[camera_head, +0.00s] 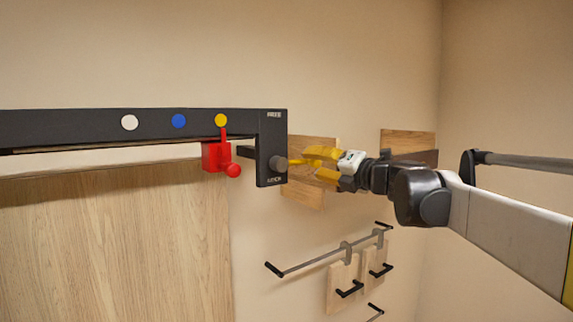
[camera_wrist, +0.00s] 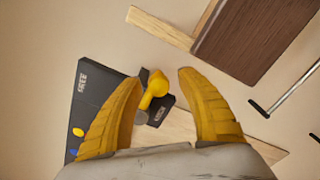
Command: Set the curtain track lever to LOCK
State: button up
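The curtain track (camera_head: 70,127) is a black bar on the left in the head view, ending in a black plate (camera_head: 271,145) with small labels near its top and bottom. The lever's yellow handle (camera_wrist: 153,90) sticks out from a grey round pivot (camera_wrist: 140,117) on this plate in the wrist view. In the head view the grey pivot (camera_head: 278,163) shows, and the handle is hard to tell from the yellow fingers. My gripper (camera_head: 318,163) is open beside the plate. In the wrist view its fingers (camera_wrist: 155,100) stand apart on either side of the handle, with visible gaps.
A red carriage (camera_head: 214,156) with a ball knob hangs under the track, below white, blue and yellow dots. Wooden wall boards (camera_head: 407,142) are behind my gripper. A rail (camera_head: 318,261) with black-handled wooden pieces is below. A wood panel (camera_head: 115,245) fills the lower left.

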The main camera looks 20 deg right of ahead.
jog(key=v, duration=1.2)
jog(key=s+a+f+n+g+b, duration=0.25)
jog(key=a+f+n+b, duration=0.35)
jog(key=f, duration=0.6)
jog(key=s+a+f+n+g+b, duration=0.25)
jog(key=a+f+n+b, duration=0.35)
jog(key=f, duration=0.7)
jog(key=s+a+f+n+g+b, duration=0.2)
jog(key=s+a+f+n+b, duration=0.2)
jog(key=f+n+b, duration=0.55)
jog(key=s+f+n+g+h+b, duration=0.1)
jog(key=s+f+n+h+b, duration=0.1)
jog(key=s+f+n+b, duration=0.2)
jog(key=s+f+n+g+h+b, duration=0.1)
jog(key=s+f+n+b, duration=0.3)
jog(key=f+n, duration=0.6)
jog(key=s+f+n+g+h+b, duration=0.1)
jog(key=s+f+n+b, duration=0.3)
jog(key=f, duration=1.7)
jog(key=n+h, duration=0.1)
jog(key=n, duration=0.2)
jog(key=shift+h, duration=0.3)
jog(key=shift+n, duration=0.25)
